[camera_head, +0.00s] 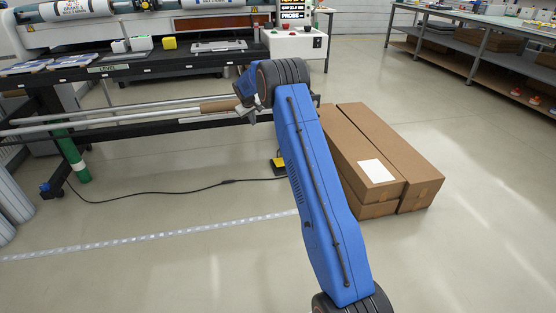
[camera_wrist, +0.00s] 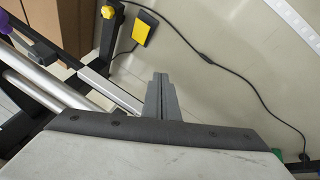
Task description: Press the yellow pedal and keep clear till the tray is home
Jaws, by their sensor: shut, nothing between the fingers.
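The yellow pedal (camera_head: 277,166) is on the floor, partly hidden behind my blue arm in the head view. In the wrist view the pedal (camera_wrist: 143,30) shows whole, with a dark edge and a black cable. My gripper (camera_wrist: 163,80) is shut and empty. Its fingertips appear below and right of the pedal in that view, apart from it. In the head view my gripper (camera_head: 248,114) is near the rails at the front of the machine, up and left of the pedal. I cannot tell for sure which part is the tray.
Long brown boxes (camera_head: 372,150) lie on the floor right of my arm. Metal rails (camera_head: 120,117) stick out at left. A control box with a red button (camera_head: 317,42) and a screen (camera_head: 293,14) stands at the back. A cable (camera_head: 160,194) crosses the open floor.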

